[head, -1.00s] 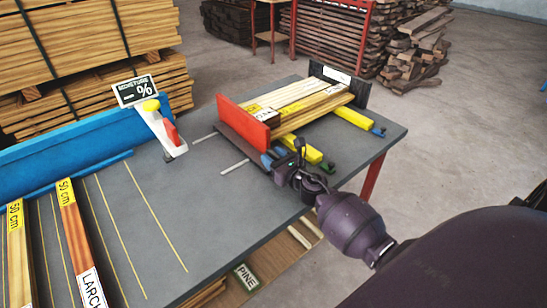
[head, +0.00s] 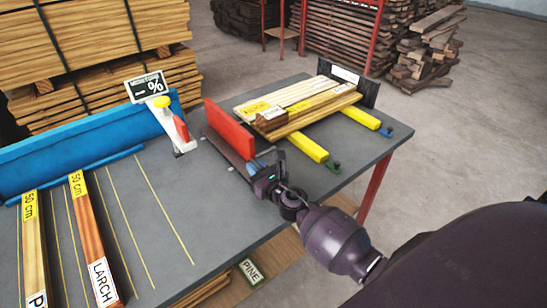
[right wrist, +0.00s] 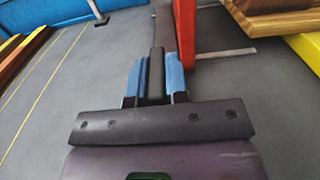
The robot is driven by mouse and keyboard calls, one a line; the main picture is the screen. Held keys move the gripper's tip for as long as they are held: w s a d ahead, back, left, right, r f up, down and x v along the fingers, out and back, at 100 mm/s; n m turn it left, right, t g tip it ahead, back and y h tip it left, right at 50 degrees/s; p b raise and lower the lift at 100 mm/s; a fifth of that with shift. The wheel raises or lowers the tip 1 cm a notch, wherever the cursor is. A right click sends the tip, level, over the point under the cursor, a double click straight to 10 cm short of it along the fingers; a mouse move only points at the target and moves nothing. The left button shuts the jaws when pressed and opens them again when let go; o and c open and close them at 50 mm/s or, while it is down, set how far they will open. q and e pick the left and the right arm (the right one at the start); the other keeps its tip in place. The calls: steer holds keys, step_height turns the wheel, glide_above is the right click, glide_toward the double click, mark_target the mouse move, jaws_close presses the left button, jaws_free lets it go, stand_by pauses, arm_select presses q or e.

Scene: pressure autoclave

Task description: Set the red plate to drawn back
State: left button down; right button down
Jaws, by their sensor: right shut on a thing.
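The red plate (head: 229,130) stands upright on the grey table, to the left of a stack of boards (head: 300,98), with a gap between them. It also shows in the right wrist view (right wrist: 185,28). My right gripper (head: 262,170) is at the near end of the plate's dark base. In the right wrist view my right gripper's blue fingers (right wrist: 157,80) are shut on a dark handle (right wrist: 157,68) beside the red plate. My left gripper is not in view.
Yellow bars (head: 306,147) lie under the boards, and a dark end plate (head: 357,90) stands behind them. A white tool with a red handle (head: 180,130) is left of the red plate. A blue fence (head: 85,133) and marked boards (head: 92,238) are further left.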

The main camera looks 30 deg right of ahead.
steer(key=shift+s+a+f, duration=0.1)
steer(key=shift+a, duration=0.9)
steer(key=c, duration=1.1)
jaws_free()
steer(key=shift+a, duration=0.1)
steer(key=shift+s, duration=0.25)
steer(key=s, duration=0.6)
steer(key=s+d, duration=0.1)
steer(key=s, duration=0.2)
steer(key=shift+s, duration=0.65)
